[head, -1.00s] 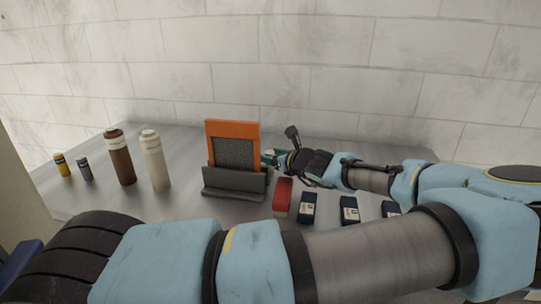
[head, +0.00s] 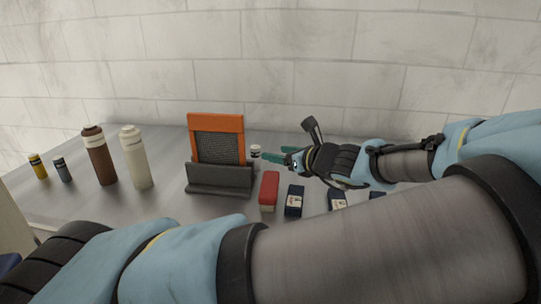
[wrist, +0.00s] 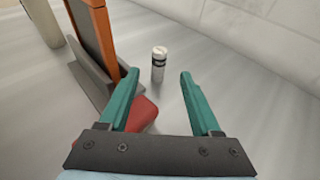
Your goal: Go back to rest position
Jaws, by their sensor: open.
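My gripper (head: 284,155) has teal fingers and is open and empty, above the grey table at the right of the orange-framed panel. In the wrist view the fingers (wrist: 158,95) stand wide apart. A small white jar with a dark band (head: 255,151) stands upright on the table, left of the fingertips. It also shows in the wrist view (wrist: 159,64), beyond the fingertips and apart from them. My arm reaches in from the right and covers part of the table.
The orange-framed panel (head: 217,123) stands in a dark grey holder (head: 219,180). A red block (head: 269,191) and dark blue boxes (head: 294,201) lie in front.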

